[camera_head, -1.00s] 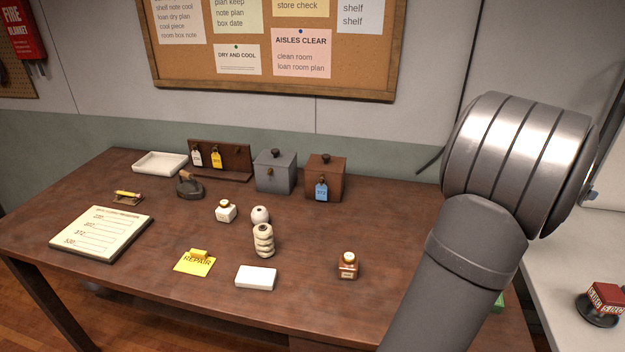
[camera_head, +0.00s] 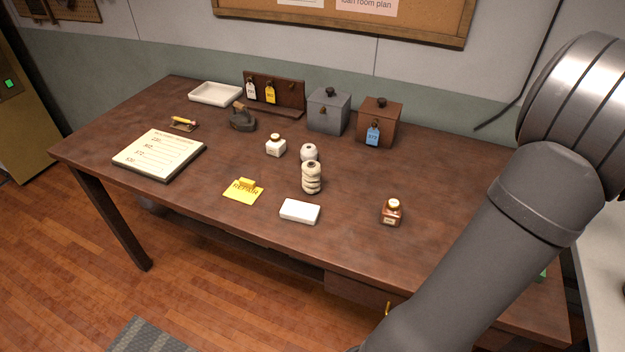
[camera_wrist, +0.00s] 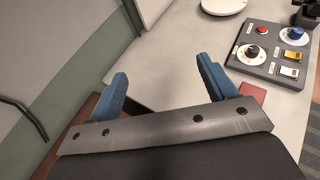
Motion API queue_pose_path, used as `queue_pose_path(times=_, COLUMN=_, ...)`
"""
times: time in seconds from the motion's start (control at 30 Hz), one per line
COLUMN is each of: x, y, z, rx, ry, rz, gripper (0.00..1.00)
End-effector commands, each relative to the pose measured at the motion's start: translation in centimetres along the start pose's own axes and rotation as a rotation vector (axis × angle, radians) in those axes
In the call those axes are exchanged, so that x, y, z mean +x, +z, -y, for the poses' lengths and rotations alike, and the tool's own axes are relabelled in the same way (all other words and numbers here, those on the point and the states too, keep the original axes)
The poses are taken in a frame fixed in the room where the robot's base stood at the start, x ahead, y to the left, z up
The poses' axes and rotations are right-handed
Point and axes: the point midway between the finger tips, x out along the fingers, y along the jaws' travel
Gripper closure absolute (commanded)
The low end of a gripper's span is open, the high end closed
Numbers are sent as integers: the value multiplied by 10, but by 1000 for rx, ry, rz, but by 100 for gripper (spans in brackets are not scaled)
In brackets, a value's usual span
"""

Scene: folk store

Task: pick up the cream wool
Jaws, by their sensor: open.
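The cream wool seems to be the ribbed cream skein or spool (camera_head: 312,178) standing upright near the middle of the brown table (camera_head: 215,215) in the head view. A smaller rounded cream-white item with a dark top (camera_head: 309,152) stands just behind it, so which of the two is the wool is not fully certain. My gripper (camera_wrist: 161,68) shows in the wrist view with its two blue fingers apart and nothing between them. It is over the light grey side counter, away from the wool. The head view shows my arm at the right but not the fingers.
Grey (camera_head: 328,112) and brown (camera_head: 379,122) boxes stand behind. A control panel (camera_wrist: 270,52) sits on the side counter.

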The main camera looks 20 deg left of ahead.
Motion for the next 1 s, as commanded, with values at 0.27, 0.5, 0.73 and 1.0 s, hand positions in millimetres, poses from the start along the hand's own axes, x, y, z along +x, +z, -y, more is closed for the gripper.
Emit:
queue_pose_path(times=0.27, x=0, y=0, z=0, rx=0, ry=0, rz=0, gripper=23)
queue_pose_path(times=0.5, x=0, y=0, z=0, rx=0, ry=0, rz=0, gripper=32)
queue_pose_path(times=0.73, x=-2, y=1, z=-9, rx=-28, ry=21, rz=6, gripper=32)
queue_pose_path(times=1.0, x=-66, y=3, z=-198, rx=-706, ry=463, rz=191, gripper=32)
